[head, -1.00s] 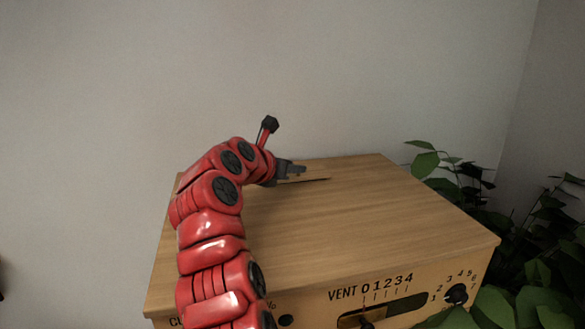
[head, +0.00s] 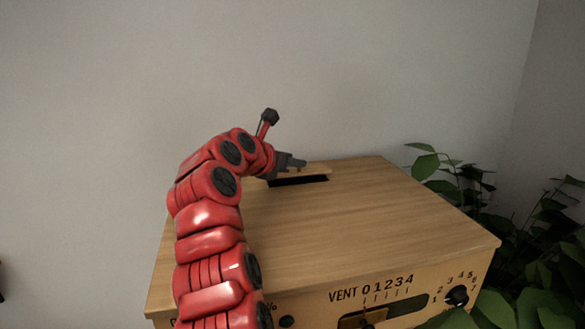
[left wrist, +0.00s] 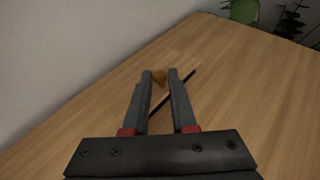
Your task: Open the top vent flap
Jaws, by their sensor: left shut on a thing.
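The top vent flap (head: 319,169) is a small wooden panel near the back edge of the wooden box's top (head: 350,215). It is tilted up, and a dark slot (head: 300,180) shows along its front side. My left gripper (head: 302,163) is at the flap, shut on its small orange-brown knob (left wrist: 159,77), which shows between the fingertips in the left wrist view. The slot shows there as a thin dark line (left wrist: 181,90). The gripper hides part of the flap. My right gripper is not in view.
The box's front has a VENT slider (head: 365,318) with a number scale and a black dial (head: 457,296). Leafy plants (head: 530,290) stand at the right. A plain wall (head: 330,80) rises behind. The rest of the box top is clear.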

